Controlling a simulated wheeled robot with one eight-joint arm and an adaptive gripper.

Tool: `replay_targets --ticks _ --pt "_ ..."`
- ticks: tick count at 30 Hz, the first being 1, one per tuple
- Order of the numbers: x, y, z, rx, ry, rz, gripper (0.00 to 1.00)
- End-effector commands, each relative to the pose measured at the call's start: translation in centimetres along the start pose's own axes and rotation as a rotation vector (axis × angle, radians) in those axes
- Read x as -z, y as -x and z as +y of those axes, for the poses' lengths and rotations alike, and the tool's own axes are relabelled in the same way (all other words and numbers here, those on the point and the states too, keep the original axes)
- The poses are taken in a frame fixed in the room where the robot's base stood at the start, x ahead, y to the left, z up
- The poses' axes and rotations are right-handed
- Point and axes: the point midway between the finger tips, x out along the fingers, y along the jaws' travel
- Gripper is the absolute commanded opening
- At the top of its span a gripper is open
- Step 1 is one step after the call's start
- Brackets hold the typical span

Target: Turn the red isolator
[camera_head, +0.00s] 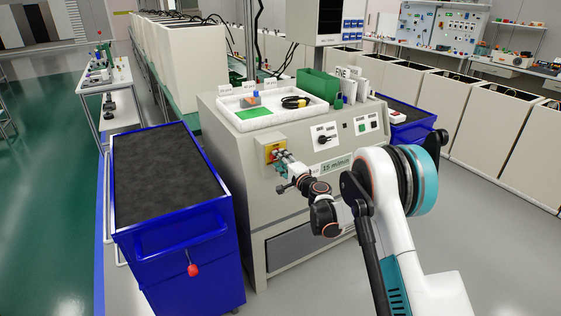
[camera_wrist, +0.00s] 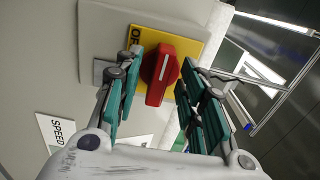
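The red isolator (camera_wrist: 160,72) is a red rotary handle with a white line, on a yellow plate (camera_wrist: 190,38) with partly hidden black lettering. In the wrist view it stands between the two teal-padded fingers of my gripper (camera_wrist: 160,85). The fingers are apart, one on each side of the handle, with a visible gap on the left; on the right I cannot tell whether the pad touches. In the head view the yellow plate (camera_head: 268,152) is on the front of the grey cabinet, and my gripper (camera_head: 281,160) is right at it, hiding most of the handle.
A blue cart (camera_head: 180,243) with a dark top stands close on the left. Grey floor is free at the right.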

Motion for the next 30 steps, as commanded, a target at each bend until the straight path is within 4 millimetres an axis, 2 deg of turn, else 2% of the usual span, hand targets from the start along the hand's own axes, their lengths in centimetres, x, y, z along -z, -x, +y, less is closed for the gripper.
replay_targets --ticks 5,12,18,23,30 --pt "0.1 2.5 0.0 0.000 0.000 0.001 0.37" --pt "0.1 7.4 0.0 0.000 0.000 0.001 0.37" --pt "0.1 10.4 0.1 0.000 0.000 0.001 0.37" --pt "0.0 11.5 0.0 0.000 0.000 -0.001 0.37" --pt "-0.1 11.7 0.0 0.000 0.000 -0.001 0.37"
